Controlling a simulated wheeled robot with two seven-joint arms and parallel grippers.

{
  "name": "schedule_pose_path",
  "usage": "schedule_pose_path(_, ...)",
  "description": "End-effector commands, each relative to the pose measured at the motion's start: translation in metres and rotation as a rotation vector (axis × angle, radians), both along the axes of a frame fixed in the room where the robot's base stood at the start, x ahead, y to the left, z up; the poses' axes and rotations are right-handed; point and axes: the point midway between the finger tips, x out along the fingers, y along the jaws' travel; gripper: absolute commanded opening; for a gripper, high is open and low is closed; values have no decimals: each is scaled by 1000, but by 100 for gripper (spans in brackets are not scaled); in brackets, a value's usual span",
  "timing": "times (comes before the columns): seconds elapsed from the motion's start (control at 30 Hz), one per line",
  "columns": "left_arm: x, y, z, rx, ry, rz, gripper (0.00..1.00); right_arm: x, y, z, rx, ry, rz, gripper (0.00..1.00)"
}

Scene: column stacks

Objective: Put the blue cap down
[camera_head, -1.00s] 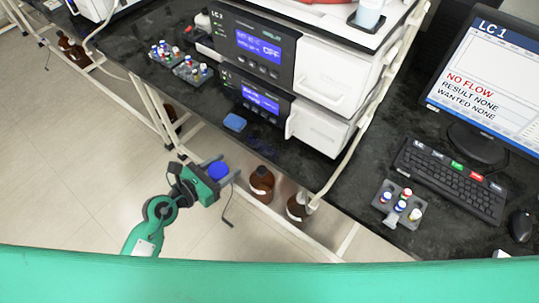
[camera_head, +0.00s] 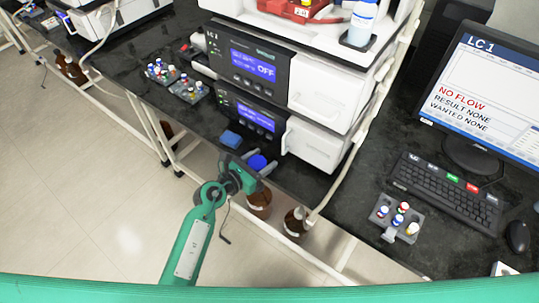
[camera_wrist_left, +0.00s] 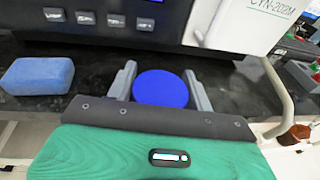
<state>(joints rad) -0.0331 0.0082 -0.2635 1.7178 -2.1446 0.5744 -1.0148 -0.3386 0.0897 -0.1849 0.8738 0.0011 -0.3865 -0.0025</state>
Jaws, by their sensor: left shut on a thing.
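The blue cap (camera_head: 257,162) is a round blue disc between the fingers of my left gripper (camera_head: 258,165), near the front edge of the black bench. In the left wrist view the blue cap (camera_wrist_left: 160,89) sits between the two grey fingers of the left gripper (camera_wrist_left: 160,92), which is shut on it. Whether the cap touches the bench surface cannot be told. My right gripper is not in view.
A blue sponge-like block (camera_head: 231,139) lies left of the gripper; it also shows in the wrist view (camera_wrist_left: 38,76). Stacked instruments (camera_head: 250,110) stand behind. Brown bottles (camera_head: 259,203) stand below the bench edge. A vial rack (camera_head: 397,218) sits right.

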Motion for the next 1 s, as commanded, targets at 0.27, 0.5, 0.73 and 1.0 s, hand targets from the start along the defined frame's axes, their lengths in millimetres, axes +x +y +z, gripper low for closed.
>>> schedule_pose_path(0.27, 28, -26, -7, 0, 3, 0, 31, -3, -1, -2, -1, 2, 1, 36)
schedule_pose_path(0.5, 27, -25, -15, -1, -1, 0, 31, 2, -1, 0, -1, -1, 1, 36)
schedule_pose_path(0.73, 27, -25, -19, 0, 0, 0, 31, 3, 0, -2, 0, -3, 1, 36)
schedule_pose_path(1.0, 27, -25, -21, 0, 1, 0, 74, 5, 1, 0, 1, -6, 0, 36)
